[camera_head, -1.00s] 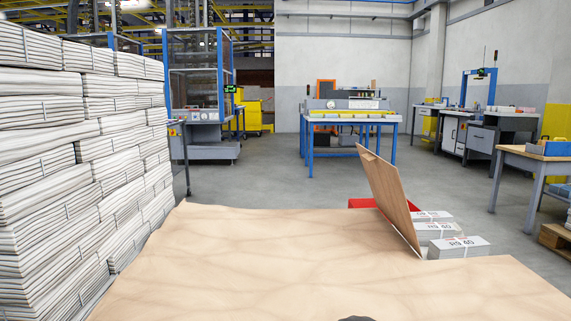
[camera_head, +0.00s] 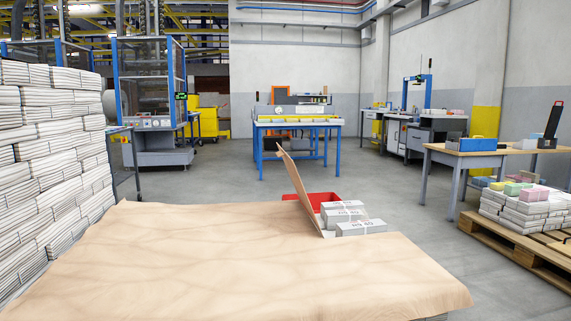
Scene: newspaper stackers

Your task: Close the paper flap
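The paper flap (camera_head: 303,192) is a stiff brown sheet standing up steeply at the far right part of the brown paper cover (camera_head: 240,260). Its top leans to the left. The cover lies wrinkled over a wide stack in front of me. Just right of the flap lie several grey-white bundles (camera_head: 360,228) with printed labels, partly uncovered. My gripper is not in view.
A tall stack of newspapers (camera_head: 45,150) stands at the left. A red bin (camera_head: 324,200) sits behind the flap. A wooden table (camera_head: 480,156) and a loaded pallet (camera_head: 520,245) are at the right. Open floor (camera_head: 225,180) lies beyond the cover.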

